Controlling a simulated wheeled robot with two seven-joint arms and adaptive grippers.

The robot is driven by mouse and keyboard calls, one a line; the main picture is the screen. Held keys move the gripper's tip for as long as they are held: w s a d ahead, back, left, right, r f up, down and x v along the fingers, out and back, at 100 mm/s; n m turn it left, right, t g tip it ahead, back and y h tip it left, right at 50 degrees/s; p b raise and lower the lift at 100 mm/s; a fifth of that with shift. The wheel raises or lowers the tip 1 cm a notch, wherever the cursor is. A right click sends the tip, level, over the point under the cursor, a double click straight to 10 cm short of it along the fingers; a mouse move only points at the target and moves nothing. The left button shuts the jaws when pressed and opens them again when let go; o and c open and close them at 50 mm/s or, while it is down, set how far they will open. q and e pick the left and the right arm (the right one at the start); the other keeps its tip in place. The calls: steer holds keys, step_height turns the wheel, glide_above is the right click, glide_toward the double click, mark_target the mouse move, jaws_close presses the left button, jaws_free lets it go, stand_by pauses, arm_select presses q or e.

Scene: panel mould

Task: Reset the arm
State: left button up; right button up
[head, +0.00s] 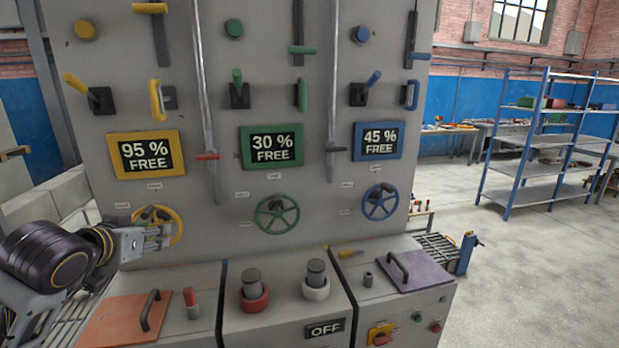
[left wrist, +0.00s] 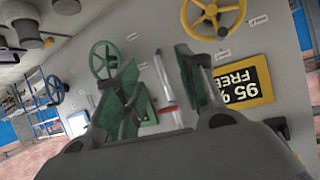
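My left gripper (head: 168,236) is at the lower left of the panel in the head view, in front of the yellow handwheel (head: 158,208) and covering part of it. In the left wrist view the two green-padded fingers of the left gripper (left wrist: 160,92) stand apart with nothing held between them. In that view the yellow wheel (left wrist: 212,13) is above and to the right of the fingers, clear of them. The green wheel (left wrist: 103,62) shows beyond the left finger. My right gripper is in neither view.
The grey panel carries a yellow "95 % FREE" sign (head: 147,155), levers, a green wheel (head: 277,215) and a blue wheel (head: 380,202). Below, the console has an orange lid (head: 115,322), round knobs and a purple lid (head: 420,276). Open floor (head: 540,270) lies right.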

arm_select(q)
steer(key=s+d+f+g, duration=0.2)
steer(key=s+d+f, duration=0.1)
steer(key=f, duration=0.8)
steer(key=s+d+f+g, duration=0.2)
steer(key=s+d+f, duration=0.1)
steer(key=f, duration=0.9)
steer(key=s+d+f+m+g, duration=0.1)
steer(key=s+d+f+g, duration=0.2)
steer(key=s+f, duration=0.5)
steer(key=s+d+f+g, duration=0.2)
steer(key=s+d+f, duration=0.1)
steer(key=s+f, duration=0.45)
step_height(320, 180, down, 30)
steer(key=s+r+g, duration=0.1)
steer(key=s, duration=0.1)
steer(key=s+a+f, duration=0.2)
steer(key=s+f, duration=0.9)
steer(key=s+a+f+g, duration=0.1)
steer(key=s+a+f, duration=0.1)
steer(key=s+f, duration=1)
steer(key=shift+s+f+m+g, duration=0.15)
steer(key=shift+f+m+g, duration=0.15)
steer(key=shift+m, duration=0.1)
